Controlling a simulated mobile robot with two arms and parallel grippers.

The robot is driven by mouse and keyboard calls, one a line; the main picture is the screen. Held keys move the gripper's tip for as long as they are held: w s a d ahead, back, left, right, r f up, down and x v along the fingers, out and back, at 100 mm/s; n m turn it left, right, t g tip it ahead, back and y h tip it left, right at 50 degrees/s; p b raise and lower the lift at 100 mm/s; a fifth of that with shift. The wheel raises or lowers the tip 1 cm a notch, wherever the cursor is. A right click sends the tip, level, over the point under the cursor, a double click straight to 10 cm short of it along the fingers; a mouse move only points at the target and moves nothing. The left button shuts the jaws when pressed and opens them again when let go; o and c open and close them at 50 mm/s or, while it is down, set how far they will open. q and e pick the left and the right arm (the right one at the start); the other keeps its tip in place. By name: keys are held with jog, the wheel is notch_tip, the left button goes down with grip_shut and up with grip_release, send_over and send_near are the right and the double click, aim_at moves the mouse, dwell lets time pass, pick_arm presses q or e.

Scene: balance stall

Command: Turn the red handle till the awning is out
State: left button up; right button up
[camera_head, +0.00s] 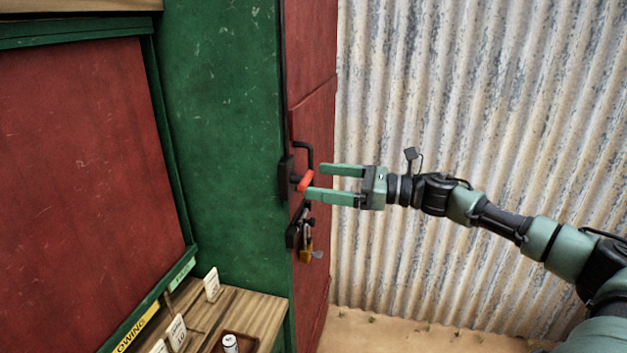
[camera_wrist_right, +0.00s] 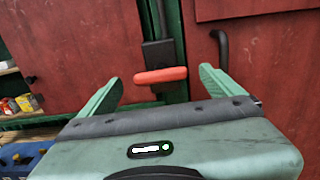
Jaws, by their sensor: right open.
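The red handle (camera_head: 305,181) is a short red grip on a black crank at the edge of the stall's red side panel. In the right wrist view the red handle (camera_wrist_right: 160,75) lies crosswise, ahead of and between the two fingers. My right gripper (camera_head: 312,180) is open, with its green fingertips close to the handle, one above and one below it in the head view. In the right wrist view my right gripper (camera_wrist_right: 158,88) shows nothing held. I cannot tell whether a finger touches the handle. No awning can be made out. My left gripper is not in view.
A brass padlock (camera_head: 306,250) hangs on a black latch just below the handle. A black pull bar (camera_wrist_right: 222,48) stands beside it. A wooden counter (camera_head: 262,306) with small cards is at lower left. A corrugated metal wall (camera_head: 480,90) stands behind my arm.

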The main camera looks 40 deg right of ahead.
aim_at(301, 180)
jog(key=shift+p+x, duration=0.85)
jog(key=shift+x, duration=0.2)
jog(key=shift+w+a, duration=0.2)
jog(key=shift+w, duration=0.1)
jog(key=c, duration=1.4)
